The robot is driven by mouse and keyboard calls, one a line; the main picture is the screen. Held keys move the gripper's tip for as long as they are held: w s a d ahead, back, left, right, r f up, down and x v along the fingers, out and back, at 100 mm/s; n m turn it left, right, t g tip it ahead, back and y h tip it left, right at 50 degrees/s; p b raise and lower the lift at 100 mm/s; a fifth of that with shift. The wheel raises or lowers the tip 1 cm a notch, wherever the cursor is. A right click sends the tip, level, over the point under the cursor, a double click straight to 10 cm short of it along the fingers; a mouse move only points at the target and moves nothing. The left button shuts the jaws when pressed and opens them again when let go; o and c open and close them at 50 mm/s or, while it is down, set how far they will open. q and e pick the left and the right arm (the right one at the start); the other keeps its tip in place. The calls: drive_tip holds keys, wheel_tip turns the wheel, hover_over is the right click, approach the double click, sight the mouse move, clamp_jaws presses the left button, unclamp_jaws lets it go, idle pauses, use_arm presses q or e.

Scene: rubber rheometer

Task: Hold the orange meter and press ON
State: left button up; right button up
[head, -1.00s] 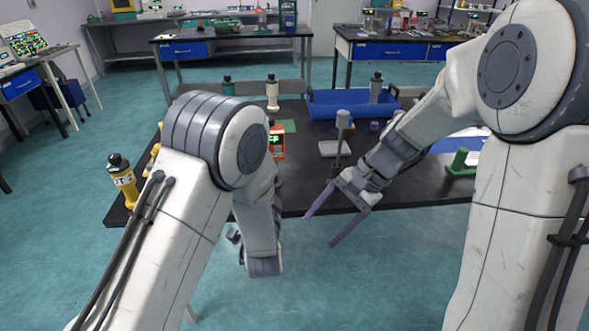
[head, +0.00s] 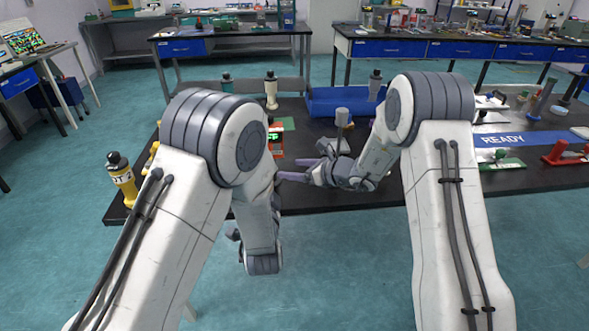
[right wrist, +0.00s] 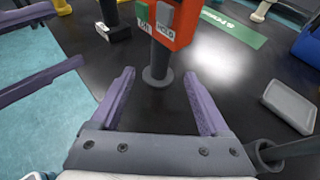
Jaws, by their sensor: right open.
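The orange meter (head: 276,138) stands on the black table, partly covered by my left arm in the head view. The right wrist view shows its lower part (right wrist: 182,28) on a dark round post, with a green button and a grey button above white labels; its top is cut off. My right gripper (right wrist: 159,74) is open and empty, its fingers pointing at the post from either side, short of it. It also shows in the head view (head: 288,169). My left gripper (right wrist: 70,35) shows as two parted, empty fingers at the left, apart from the meter.
A green mat (right wrist: 232,28) lies behind the meter. A grey flat block (right wrist: 290,105) lies to the right. A blue tray (head: 335,101) is at the back. A yellow bottle (head: 122,180) stands at the left edge.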

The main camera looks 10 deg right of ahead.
sight(275, 167)
drive_tip(key=x, duration=1)
drive_tip(key=shift+w+a, duration=0.15)
clamp_jaws()
use_arm(q)
clamp_jaws()
drive_tip(key=shift+w, duration=0.15)
idle(1.3)
